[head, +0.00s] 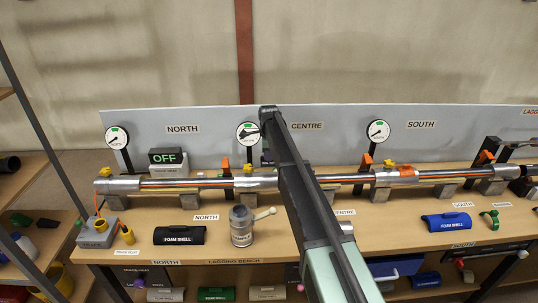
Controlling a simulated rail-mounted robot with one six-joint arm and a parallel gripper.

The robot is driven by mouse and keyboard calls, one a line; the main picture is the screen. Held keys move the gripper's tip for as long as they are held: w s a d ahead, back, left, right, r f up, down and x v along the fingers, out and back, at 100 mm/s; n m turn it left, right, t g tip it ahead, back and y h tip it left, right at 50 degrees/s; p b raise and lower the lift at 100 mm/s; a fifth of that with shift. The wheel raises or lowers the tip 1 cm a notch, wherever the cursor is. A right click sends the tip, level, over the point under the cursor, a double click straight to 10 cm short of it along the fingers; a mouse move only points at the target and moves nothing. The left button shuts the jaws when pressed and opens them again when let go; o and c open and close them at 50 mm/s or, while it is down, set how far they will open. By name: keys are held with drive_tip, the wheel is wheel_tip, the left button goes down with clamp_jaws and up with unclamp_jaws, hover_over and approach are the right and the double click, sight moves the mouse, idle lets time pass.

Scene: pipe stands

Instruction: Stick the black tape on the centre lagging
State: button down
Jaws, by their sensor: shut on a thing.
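My arm crosses the middle of the head view and hides much of the centre station. My gripper is not visible; it is hidden behind the arm or out of sight. I cannot make out the black tape or what is held. The centre pipe stretch (343,178) shows right of my arm as bare silver pipe with an orange line. No lagging shows on that visible part; the rest is hidden. The CENTRE sign (307,126) is on the back panel, beside a round gauge (244,131) partly covered by my arm.
A black foam shell (179,236) and a grey can (241,227) stand on the bench left of my arm. An OFF sign box (166,160) stands behind the north pipe.

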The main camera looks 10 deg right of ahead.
sight(269, 174)
wheel_tip(269, 174, down, 7)
drive_tip(key=b, duration=0.5)
drive_tip(key=shift+r+b, duration=0.1)
drive_tip(key=shift+b, duration=0.25)
drive_tip(key=shift+f+b, duration=0.45)
idle(0.4)
drive_tip(key=c, duration=1.1)
unclamp_jaws()
drive_tip(key=shift+r, duration=0.15)
wheel_tip(269, 174, up, 11)
drive_tip(key=p, duration=1.1)
drive_tip(key=shift+f, duration=0.2)
